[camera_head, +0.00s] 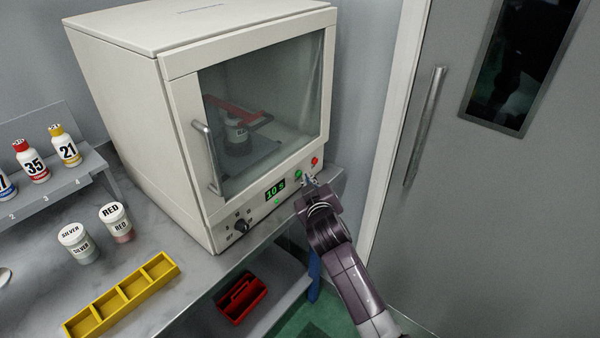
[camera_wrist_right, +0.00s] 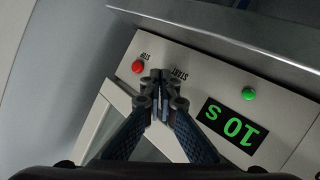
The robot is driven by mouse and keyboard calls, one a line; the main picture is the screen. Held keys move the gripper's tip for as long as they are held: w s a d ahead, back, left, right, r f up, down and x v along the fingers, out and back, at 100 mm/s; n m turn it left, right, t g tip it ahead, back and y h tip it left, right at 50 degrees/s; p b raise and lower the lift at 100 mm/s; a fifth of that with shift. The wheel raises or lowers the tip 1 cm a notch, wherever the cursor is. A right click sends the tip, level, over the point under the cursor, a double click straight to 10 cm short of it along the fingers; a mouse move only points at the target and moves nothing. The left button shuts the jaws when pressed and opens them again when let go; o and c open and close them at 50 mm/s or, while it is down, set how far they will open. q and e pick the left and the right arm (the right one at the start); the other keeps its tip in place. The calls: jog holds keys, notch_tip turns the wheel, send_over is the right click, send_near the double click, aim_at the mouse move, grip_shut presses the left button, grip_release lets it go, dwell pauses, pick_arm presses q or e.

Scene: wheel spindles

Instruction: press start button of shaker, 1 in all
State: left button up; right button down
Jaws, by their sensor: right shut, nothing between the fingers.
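The shaker (camera_head: 185,140) is a large cream box with a glass door at the middle of the head view. Its front panel has a green start button (camera_head: 298,173), a red stop button (camera_head: 314,161) and a green "10 s" display (camera_head: 275,190). My right gripper (camera_head: 310,182) is shut and empty, its tips close to the panel beside the green button. In the right wrist view, my right gripper (camera_wrist_right: 162,78) covers the place by the START label; the red button (camera_wrist_right: 138,66) is left of the tips. I cannot tell whether the tips touch the button. My left gripper is out of view.
A small green light (camera_head: 277,200) and a dark knob (camera_head: 241,225) are lower on the panel. A can (camera_head: 236,132) sits clamped behind the glass. Silver (camera_head: 77,243) and red (camera_head: 116,222) cans and a yellow tray (camera_head: 124,297) stand left on the counter. A grey door (camera_head: 480,200) is right.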

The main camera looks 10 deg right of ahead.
jog(key=shift+s+d, duration=0.2)
jog(key=s+d+p, duration=0.1)
jog(key=s, duration=0.1)
jog(key=s+d+p, duration=0.2)
dwell(0.6)
dwell(0.5)
